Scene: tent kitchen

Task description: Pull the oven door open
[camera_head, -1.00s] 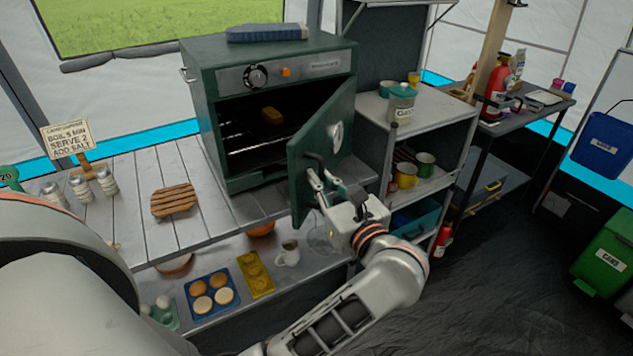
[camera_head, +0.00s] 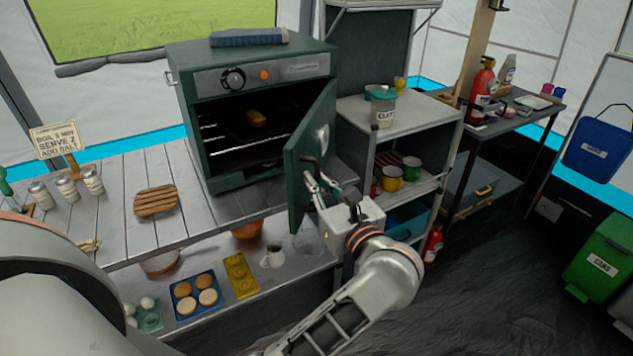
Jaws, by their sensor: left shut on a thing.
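The oven door (camera_head: 301,150) is hinged at the oven's right side and stands wide open, swung out toward me. My left gripper (camera_head: 313,180) is at the outer face of the door, shut on the dark door handle (camera_head: 311,161). The fingertips are small and partly merge with the handle. My right gripper is not in view.
A shelf unit (camera_head: 408,112) with mugs and a canister stands close to the right of the door. A wooden trivet (camera_head: 156,201) and shakers (camera_head: 67,187) are on the counter. A lower shelf holds a blue tray (camera_head: 183,307).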

